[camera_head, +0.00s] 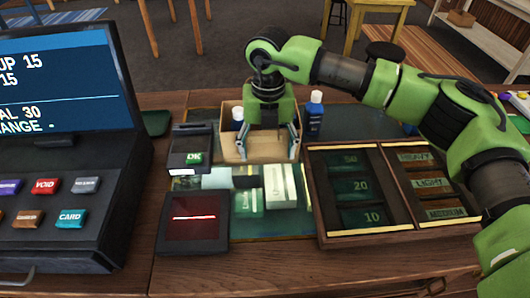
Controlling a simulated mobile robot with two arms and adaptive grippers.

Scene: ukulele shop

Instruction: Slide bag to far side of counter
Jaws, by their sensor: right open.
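A tan, open-topped thing that looks like the bag (232,153) stands on the counter (268,268), behind the green and white packets. My right gripper (268,153) points down in front of it or over it, fingers spread, with tan surface showing between them. I cannot tell whether the fingers touch it. The gripper and wrist hide its middle and part of its top. A white-capped bottle (238,117) shows at its left rim. My left gripper is not in view.
A blue bottle (315,114) stands right of the bag. A card reader (190,150) and a dark red-lit pad (194,222) are to the left, beside the register (60,170). Packets (248,201) lie in front. A wooden divided tray (327,207) sits right.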

